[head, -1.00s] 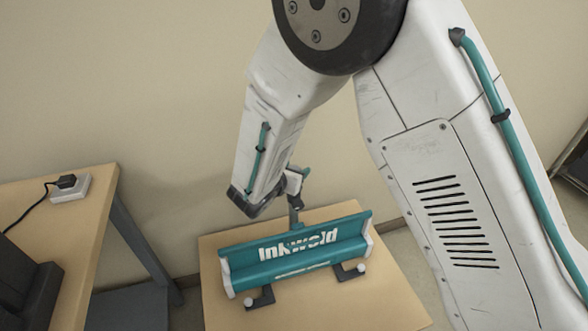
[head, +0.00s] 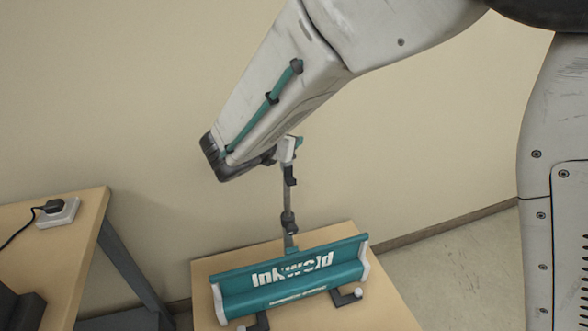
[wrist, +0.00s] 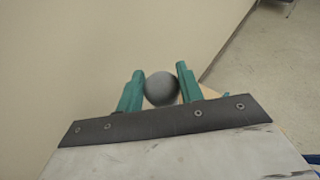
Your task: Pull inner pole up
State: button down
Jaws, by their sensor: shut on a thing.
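The inner pole (head: 288,195) is a thin grey rod that stands upright behind the teal Inkweld unit (head: 292,277), with dark collars along it. A short teal piece at its foot meets the back of the unit. My gripper (head: 291,150) is at the top of the pole, high above the unit. In the wrist view, the two teal fingers of my gripper (wrist: 158,88) are shut on a round grey end (wrist: 161,88), one finger on each side. The lower part of the pole is hidden from the wrist view.
The unit stands on a small wooden table (head: 385,305) near the wall. Another wooden table (head: 75,230) is at the left, with a white socket box (head: 58,212) and black plug. Open floor (head: 470,255) lies to the right.

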notch_tip(320, 180, up, 20)
jog(key=shift+f, duration=0.2)
jog(key=c, duration=0.9)
grip_release()
jog(key=shift+s+a, duration=0.1)
jog(key=shift+s, duration=0.05)
jog(key=v, duration=0.7)
jog(key=shift+s+a+r, duration=0.1)
jog(key=shift+s, duration=0.1)
